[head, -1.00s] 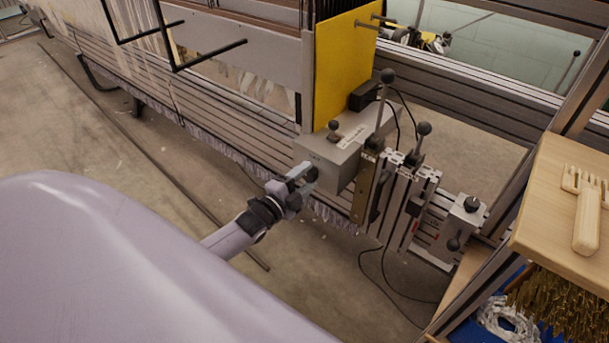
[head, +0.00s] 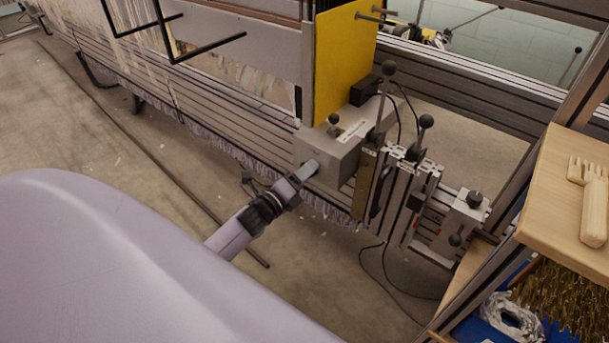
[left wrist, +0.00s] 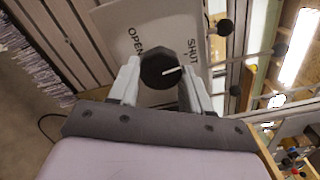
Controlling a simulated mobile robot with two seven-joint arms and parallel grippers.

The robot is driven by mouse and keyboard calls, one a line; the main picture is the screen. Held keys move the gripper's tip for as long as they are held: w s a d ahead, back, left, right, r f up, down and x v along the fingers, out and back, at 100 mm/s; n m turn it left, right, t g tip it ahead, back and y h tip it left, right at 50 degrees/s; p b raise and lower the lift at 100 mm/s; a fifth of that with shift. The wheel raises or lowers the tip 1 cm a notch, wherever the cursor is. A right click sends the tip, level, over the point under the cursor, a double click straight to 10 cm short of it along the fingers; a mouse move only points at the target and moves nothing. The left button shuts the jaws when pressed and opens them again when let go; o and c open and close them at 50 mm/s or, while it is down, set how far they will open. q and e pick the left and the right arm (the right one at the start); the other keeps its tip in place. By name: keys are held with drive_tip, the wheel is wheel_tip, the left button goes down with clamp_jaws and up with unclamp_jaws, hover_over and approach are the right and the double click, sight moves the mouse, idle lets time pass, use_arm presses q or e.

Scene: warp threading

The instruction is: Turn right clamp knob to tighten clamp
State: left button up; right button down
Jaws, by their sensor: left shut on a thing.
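The clamp is a grey metal box (head: 330,155) at the end of the loom beam. In the left wrist view its face carries the labels OPEN and SHUT, and its round black knob (left wrist: 160,69) has a white line pointing right, a little upward, below the SHUT label. My left gripper (head: 308,170) reaches the box's front face. In the left wrist view its two fingers (left wrist: 160,82) stand on either side of the knob, shut on it. In the head view the gripper hides the knob. My right gripper is not in view.
A yellow panel (head: 342,65) stands behind the box. Ball-topped levers (head: 388,70) and a second clamp unit (head: 458,222) stand to the right. A wooden shelf (head: 562,190) is at the far right. Black cables (head: 375,275) hang below. Floor at left is mostly open.

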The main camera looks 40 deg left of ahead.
use_arm(q)
drive_tip(key=shift+m, duration=0.3)
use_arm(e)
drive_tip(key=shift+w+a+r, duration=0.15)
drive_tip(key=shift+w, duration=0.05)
use_arm(q)
drive_tip(key=o, duration=1.1)
drive_tip(key=shift+c, duration=0.2)
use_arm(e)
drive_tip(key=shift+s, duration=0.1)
use_arm(q)
drive_tip(key=shift+s, duration=0.1)
drive_tip(key=s+p, duration=0.1)
drive_tip(key=s, duration=0.6)
drive_tip(key=shift+a+p, duration=0.25)
drive_tip(key=shift+p, duration=0.15)
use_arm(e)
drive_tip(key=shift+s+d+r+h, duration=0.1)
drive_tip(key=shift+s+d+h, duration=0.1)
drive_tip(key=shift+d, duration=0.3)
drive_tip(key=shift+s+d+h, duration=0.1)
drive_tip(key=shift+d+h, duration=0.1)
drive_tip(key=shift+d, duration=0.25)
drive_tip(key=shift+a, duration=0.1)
